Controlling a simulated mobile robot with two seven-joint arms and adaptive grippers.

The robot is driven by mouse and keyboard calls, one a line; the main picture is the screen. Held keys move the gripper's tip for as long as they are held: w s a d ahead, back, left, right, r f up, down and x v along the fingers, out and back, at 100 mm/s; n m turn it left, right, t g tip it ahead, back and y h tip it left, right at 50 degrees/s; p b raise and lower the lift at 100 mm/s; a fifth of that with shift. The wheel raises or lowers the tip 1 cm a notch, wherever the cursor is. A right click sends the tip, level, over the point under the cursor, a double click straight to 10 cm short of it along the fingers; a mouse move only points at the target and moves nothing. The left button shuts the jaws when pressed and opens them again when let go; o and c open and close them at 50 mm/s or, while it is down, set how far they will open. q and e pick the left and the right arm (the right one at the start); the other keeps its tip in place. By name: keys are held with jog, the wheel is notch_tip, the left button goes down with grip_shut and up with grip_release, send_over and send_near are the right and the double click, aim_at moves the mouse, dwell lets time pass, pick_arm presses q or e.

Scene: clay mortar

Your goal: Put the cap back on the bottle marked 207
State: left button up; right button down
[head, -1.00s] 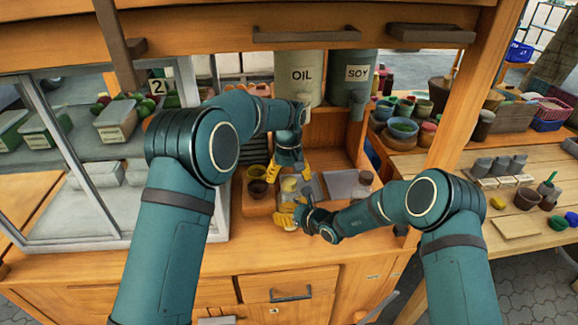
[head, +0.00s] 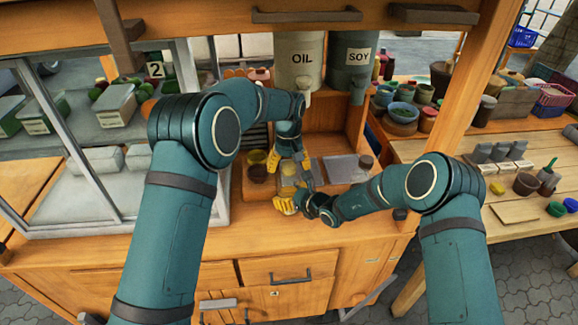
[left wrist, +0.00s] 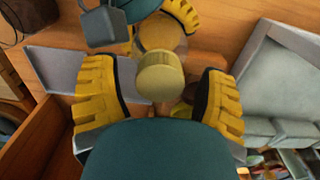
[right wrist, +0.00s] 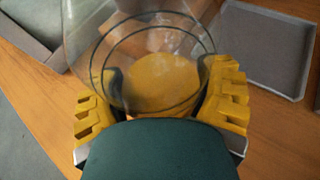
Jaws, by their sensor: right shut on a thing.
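A clear bottle (right wrist: 165,30) with yellowish contents is held in my right gripper (right wrist: 160,100), whose yellow fingers press on either side of it. In the head view my right gripper (head: 286,205) is low, near the counter's front. A yellow-olive round cap (left wrist: 160,75) appears at the mouth of this bottle (left wrist: 160,33) in the left wrist view; I cannot tell whether it is seated. My left gripper (left wrist: 160,105) is open, its fingers apart on both sides of the cap with gaps. In the head view my left gripper (head: 290,160) is above the bottle (head: 288,180). No 207 marking is legible.
Dark and yellowish pots (head: 257,172) stand to the left. OIL (head: 301,65) and SOY (head: 352,65) dispensers are behind. A glass case (head: 120,150) is at left.

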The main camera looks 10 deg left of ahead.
pick_arm(q)
jog(key=shift+r, duration=2.25)
jog(key=shift+o, duration=0.2)
notch_tip(320, 180, up, 4)
jog(key=shift+f, duration=0.2)
jog(key=shift+f, duration=4.05)
